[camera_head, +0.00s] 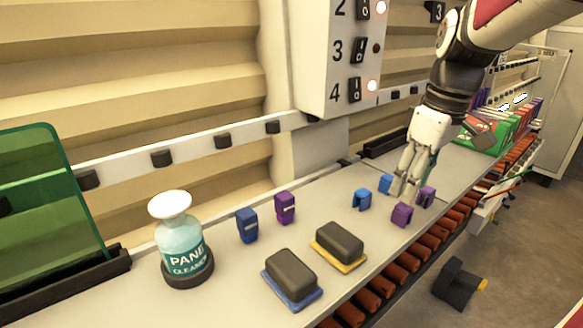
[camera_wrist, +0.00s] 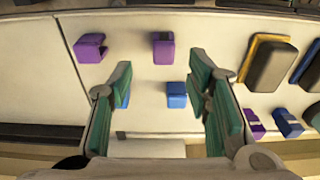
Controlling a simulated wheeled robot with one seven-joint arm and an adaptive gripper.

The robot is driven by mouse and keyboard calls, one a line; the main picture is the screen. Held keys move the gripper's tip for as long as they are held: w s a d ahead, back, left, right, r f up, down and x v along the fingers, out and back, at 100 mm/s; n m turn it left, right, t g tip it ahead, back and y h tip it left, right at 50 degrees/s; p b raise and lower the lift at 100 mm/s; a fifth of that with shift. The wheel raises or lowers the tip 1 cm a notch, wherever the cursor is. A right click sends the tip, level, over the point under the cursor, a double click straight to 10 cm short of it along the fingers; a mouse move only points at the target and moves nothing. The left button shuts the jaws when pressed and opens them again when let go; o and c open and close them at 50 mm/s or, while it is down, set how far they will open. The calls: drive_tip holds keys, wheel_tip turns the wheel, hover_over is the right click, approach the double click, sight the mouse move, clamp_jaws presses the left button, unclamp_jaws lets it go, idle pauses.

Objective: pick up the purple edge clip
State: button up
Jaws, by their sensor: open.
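Several edge clips stand on the pale ledge. Two purple edge clips are near my gripper: one in front (camera_head: 403,214) (camera_wrist: 163,48) and one further right in the head view (camera_head: 426,196) (camera_wrist: 90,48). A third purple edge clip (camera_head: 285,207) (camera_wrist: 254,123) stands further left, by a blue clip (camera_head: 247,225) (camera_wrist: 288,122). Two more blue clips (camera_head: 362,199) (camera_wrist: 176,94) and (camera_head: 385,184) (camera_wrist: 122,95) are close to my fingers; the second is partly covered in the wrist view. My gripper (camera_head: 404,190) (camera_wrist: 161,62) is open, pointing down, with nothing held between its fingers.
Two dark blocks, on a yellow base (camera_head: 340,245) and a blue base (camera_head: 291,278), lie on the ledge (camera_head: 235,285). A panel cleaner bottle (camera_head: 182,243) stands at left near a green panel (camera_head: 50,205). A switch box (camera_head: 338,55) hangs behind. Orange rollers (camera_head: 398,273) run below the front edge.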

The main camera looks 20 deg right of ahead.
sight(405, 206)
drive_tip(key=shift+w+a+f, duration=0.1)
drive_tip(key=shift+a+f, duration=0.05)
drive_tip(key=shift+f, duration=1.45)
drive_tip(key=shift+a+f, duration=0.15)
drive_tip(key=shift+f, duration=1.4)
drive_tip(key=c, duration=0.8)
